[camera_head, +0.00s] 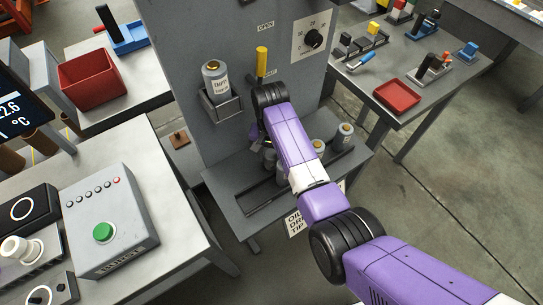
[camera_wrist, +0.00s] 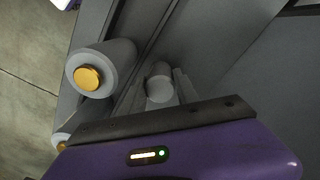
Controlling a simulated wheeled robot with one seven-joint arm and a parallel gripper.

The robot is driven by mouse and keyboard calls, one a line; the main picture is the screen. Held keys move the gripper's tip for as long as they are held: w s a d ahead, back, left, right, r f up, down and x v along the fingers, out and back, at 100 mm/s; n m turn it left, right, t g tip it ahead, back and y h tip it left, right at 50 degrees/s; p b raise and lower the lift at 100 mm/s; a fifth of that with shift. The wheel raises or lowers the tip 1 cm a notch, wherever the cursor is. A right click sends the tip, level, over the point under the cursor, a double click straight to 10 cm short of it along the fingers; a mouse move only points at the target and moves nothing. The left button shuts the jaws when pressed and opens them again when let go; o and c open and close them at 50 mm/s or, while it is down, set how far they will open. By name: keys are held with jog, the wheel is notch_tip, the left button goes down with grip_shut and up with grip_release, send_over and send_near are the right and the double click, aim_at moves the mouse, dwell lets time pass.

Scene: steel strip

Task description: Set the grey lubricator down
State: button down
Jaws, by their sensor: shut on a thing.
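My gripper (camera_head: 262,146) is low in front of the grey machine, over the left part of its shelf, partly hidden by my arm. In the wrist view its two fingers (camera_wrist: 158,92) are shut on a small grey cylinder, the grey lubricator (camera_wrist: 159,82), whose plain round end faces the camera. I cannot tell whether its far end touches the shelf. A larger grey cylinder with an orange cap (camera_wrist: 100,70) stands beside it, apart from the fingers. Grey cylinders with caps (camera_head: 345,135) (camera_head: 318,147) stand on the shelf (camera_head: 225,184) to the right of my gripper.
A labelled grey bottle (camera_head: 215,80) sits in a bracket (camera_head: 222,108) on the machine front. A yellow handle (camera_head: 262,60) sticks out above my gripper. A dial (camera_head: 313,39) is up right. The shelf's left front is bare. A control box (camera_head: 110,220) stands on the left table.

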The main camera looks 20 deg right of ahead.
jog(key=c, duration=0.9)
grip_release()
